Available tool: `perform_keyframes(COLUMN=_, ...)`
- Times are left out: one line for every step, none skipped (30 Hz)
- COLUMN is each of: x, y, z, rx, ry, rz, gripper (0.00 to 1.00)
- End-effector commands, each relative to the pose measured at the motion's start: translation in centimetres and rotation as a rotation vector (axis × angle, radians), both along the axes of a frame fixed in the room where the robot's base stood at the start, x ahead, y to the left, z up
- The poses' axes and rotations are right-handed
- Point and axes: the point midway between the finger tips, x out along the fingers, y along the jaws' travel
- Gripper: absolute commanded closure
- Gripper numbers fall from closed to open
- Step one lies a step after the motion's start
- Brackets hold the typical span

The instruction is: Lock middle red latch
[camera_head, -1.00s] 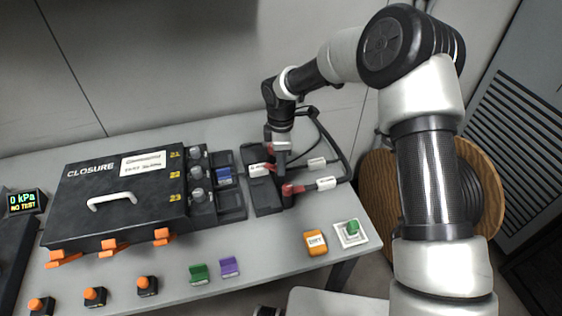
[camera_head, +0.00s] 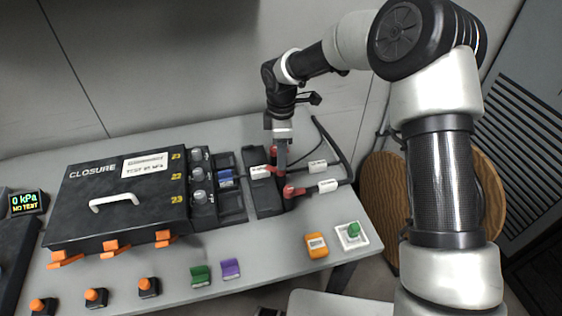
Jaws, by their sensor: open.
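The dark latch block (camera_head: 267,198) stands on the table right of the closure box, with red latches along its right side. The near red latch (camera_head: 290,191) shows clearly in front, beside a cable with a white label. My gripper (camera_head: 282,163) points down over the middle of the block, at or just above the middle latch. Its jaws are open; contact cannot be made out.
The closure box (camera_head: 120,210) with a white handle and orange clamps fills the left of the table. White-labelled cables (camera_head: 328,186) run off the block's right side. An orange block (camera_head: 316,246) and a green button (camera_head: 353,231) sit front right.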

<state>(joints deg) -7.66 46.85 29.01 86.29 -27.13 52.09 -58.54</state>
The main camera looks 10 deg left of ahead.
Motion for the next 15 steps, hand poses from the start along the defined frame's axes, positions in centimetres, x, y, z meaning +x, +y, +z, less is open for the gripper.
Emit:
perform_keyframes(x=0.1, y=0.0, z=1.5, rx=0.001, ry=-0.005, rz=-0.002, gripper=0.58)
perform_keyframes(x=0.1, y=0.0, z=2.3, rx=0.001, ry=-0.005, rz=-0.003, gripper=0.58)
perform_keyframes(x=0.0, y=-0.1, z=3.3, rx=0.001, ry=-0.004, rz=-0.002, gripper=0.58)
perform_keyframes(x=0.0, y=0.0, z=4.1, rx=0.001, ry=-0.005, rz=-0.001, gripper=0.58)
perform_keyframes(x=0.0, y=0.0, z=4.8, rx=0.002, ry=-0.005, rz=-0.001, gripper=0.58)
perform_keyframes(x=0.0, y=0.0, z=5.8, rx=0.002, ry=-0.005, rz=-0.001, gripper=0.58)
perform_keyframes(x=-0.1, y=0.0, z=6.5, rx=0.003, ry=-0.005, rz=-0.002, gripper=0.58)
perform_keyframes(x=-0.1, y=0.0, z=7.2, rx=0.002, ry=-0.005, rz=-0.002, gripper=0.58)
perform_keyframes(x=-0.1, y=0.0, z=8.0, rx=0.002, ry=-0.006, rz=-0.001, gripper=0.58)
perform_keyframes(x=-0.2, y=0.0, z=8.6, rx=0.002, ry=-0.005, rz=-0.001, gripper=0.58)
perform_keyframes(x=-0.2, y=0.0, z=9.2, rx=0.002, ry=-0.004, rz=-0.001, gripper=0.58)
perform_keyframes(x=-0.2, y=0.0, z=9.9, rx=0.003, ry=-0.003, rz=0.0, gripper=0.58)
perform_keyframes(x=-0.2, y=0.0, z=10.4, rx=0.003, ry=-0.003, rz=0.0, gripper=0.58)
perform_keyframes(x=-0.2, y=0.0, z=10.8, rx=0.003, ry=-0.004, rz=0.0, gripper=0.58)
perform_keyframes(x=-0.2, y=0.0, z=11.3, rx=0.002, ry=-0.004, rz=0.0, gripper=0.58)
